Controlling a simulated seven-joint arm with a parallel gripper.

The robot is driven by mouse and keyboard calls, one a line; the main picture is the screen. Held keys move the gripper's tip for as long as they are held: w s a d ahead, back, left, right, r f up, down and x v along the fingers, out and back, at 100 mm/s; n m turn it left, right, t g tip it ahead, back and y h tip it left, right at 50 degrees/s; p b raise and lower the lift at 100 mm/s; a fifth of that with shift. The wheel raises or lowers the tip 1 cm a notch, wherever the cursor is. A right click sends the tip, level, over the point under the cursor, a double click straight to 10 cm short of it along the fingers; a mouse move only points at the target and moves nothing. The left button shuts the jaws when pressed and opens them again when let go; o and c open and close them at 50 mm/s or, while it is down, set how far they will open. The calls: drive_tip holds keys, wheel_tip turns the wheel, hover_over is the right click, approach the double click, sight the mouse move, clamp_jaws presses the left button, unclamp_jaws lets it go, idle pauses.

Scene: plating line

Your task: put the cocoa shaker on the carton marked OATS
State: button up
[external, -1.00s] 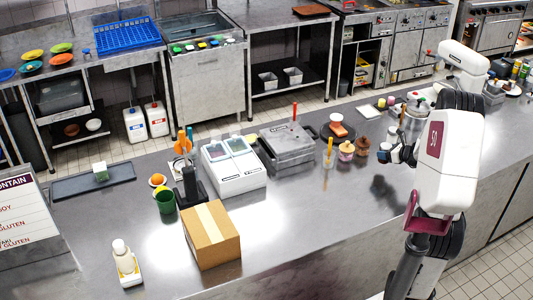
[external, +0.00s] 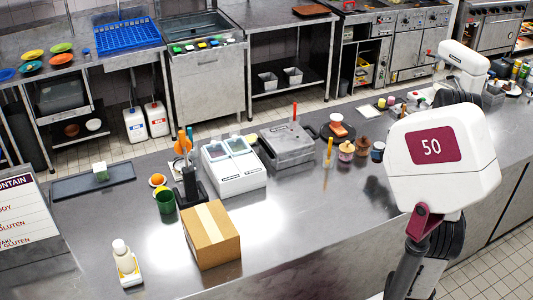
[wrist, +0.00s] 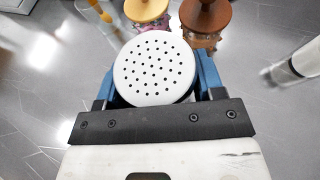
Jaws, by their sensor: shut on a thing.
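My gripper (wrist: 155,72) is shut on the cocoa shaker (wrist: 153,68), which has a round white top with many small dark holes. Its blue fingers sit on either side of the shaker. In the external view my arm hides the gripper and the shaker. A brown cardboard carton (external: 210,243) with a pale tape strip stands on the steel counter (external: 290,225), left of my arm. No OATS marking can be read on it.
In the wrist view a yellow-topped pot (wrist: 146,10) and a brown-topped pot (wrist: 207,20) stand just beyond the shaker. The counter right of the carton is clear.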

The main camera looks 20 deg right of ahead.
drive_tip(key=a+r+n+g+y, duration=0.2)
drive_tip(key=a+n, duration=0.1)
drive_tip(key=a, duration=1.1)
drive_tip(key=a+r+n+g+y, duration=0.2)
drive_tip(key=a+r, duration=0.1)
drive_tip(key=a, duration=1)
drive_tip(key=a+r+n+g+y, duration=0.2)
drive_tip(key=a+n+y, duration=0.1)
drive_tip(key=a, duration=1.1)
drive_tip(key=s+a+r+n+g, duration=0.3)
drive_tip(key=s+a, duration=0.8)
drive_tip(key=a, duration=0.4)
drive_tip(key=s+a+r+n+g, duration=0.2)
drive_tip(key=s+a+n+g, duration=0.3)
drive_tip(key=s+a, duration=0.6)
drive_tip(key=a+g, duration=0.1)
drive_tip(key=a, duration=0.3)
drive_tip(key=shift+a+r, duration=0.2)
drive_tip(key=shift+r, duration=0.2)
drive_tip(key=shift+w, duration=0.15)
hover_over(209, 222)
drive_tip(key=shift+a+f, duration=0.1)
drive_tip(key=shift+f, duration=0.65)
drive_tip(key=shift+f, duration=1.75)
drive_tip(key=shift+f, duration=0.15)
